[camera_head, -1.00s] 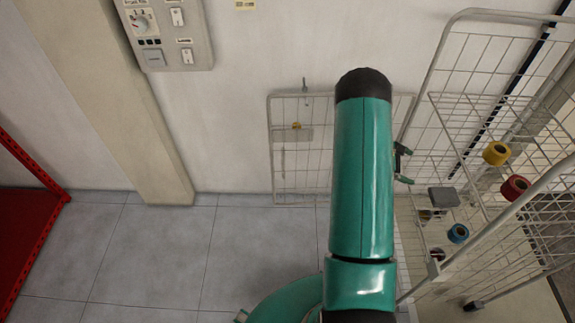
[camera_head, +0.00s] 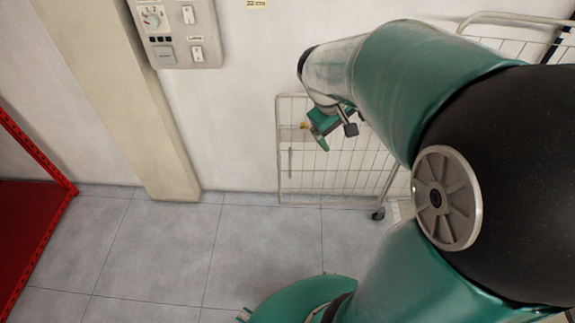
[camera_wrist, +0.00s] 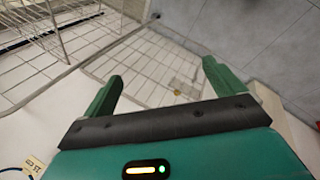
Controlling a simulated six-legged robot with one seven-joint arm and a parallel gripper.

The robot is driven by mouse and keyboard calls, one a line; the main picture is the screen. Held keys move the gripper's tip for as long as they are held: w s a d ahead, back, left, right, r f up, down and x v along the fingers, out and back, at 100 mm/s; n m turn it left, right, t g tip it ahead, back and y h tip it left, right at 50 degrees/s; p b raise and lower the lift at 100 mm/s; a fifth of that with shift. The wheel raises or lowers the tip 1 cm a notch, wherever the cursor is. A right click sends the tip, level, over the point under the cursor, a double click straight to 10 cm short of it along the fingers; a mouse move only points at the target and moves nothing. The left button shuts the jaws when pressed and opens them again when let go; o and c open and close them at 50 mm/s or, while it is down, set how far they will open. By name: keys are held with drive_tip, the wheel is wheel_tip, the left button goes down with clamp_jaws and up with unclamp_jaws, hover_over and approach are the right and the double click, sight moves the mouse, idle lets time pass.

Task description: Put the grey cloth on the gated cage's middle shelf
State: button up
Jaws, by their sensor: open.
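My gripper (camera_head: 324,130) hangs in front of the white wire gate panel (camera_head: 345,172) against the wall. In the wrist view my gripper (camera_wrist: 160,82) has its two green fingers wide apart, with nothing held between them. The wrist view shows white wire mesh of the cage (camera_wrist: 62,58) at the upper left. The grey cloth is not visible in either current view, and the cage's middle shelf is hidden by my arm in the head view.
A red metal frame (camera_head: 42,160) stands at the left edge. A beige pillar (camera_head: 125,105) and a switch panel (camera_head: 175,28) are on the wall. The grey tiled floor (camera_head: 160,250) is clear between the red frame and my arm.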

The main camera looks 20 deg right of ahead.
drive_tip(key=s+a+r+t+y, duration=0.2)
drive_tip(key=s+a, duration=0.3)
drive_tip(key=a, duration=0.4)
drive_tip(key=s+a+r+m+t+y, duration=0.1)
drive_tip(key=s+a+r+t+y, duration=0.1)
drive_tip(key=a, duration=0.7)
drive_tip(key=s+r+y, duration=0.1)
drive_tip(key=s+r, duration=0.1)
drive_tip(key=s, duration=0.1)
drive_tip(key=shift+s+a+r+t, duration=0.15)
drive_tip(key=shift+a+r+t, duration=0.15)
drive_tip(key=shift+a+t, duration=0.1)
drive_tip(key=shift+d+m, duration=0.15)
drive_tip(key=shift+m, duration=0.15)
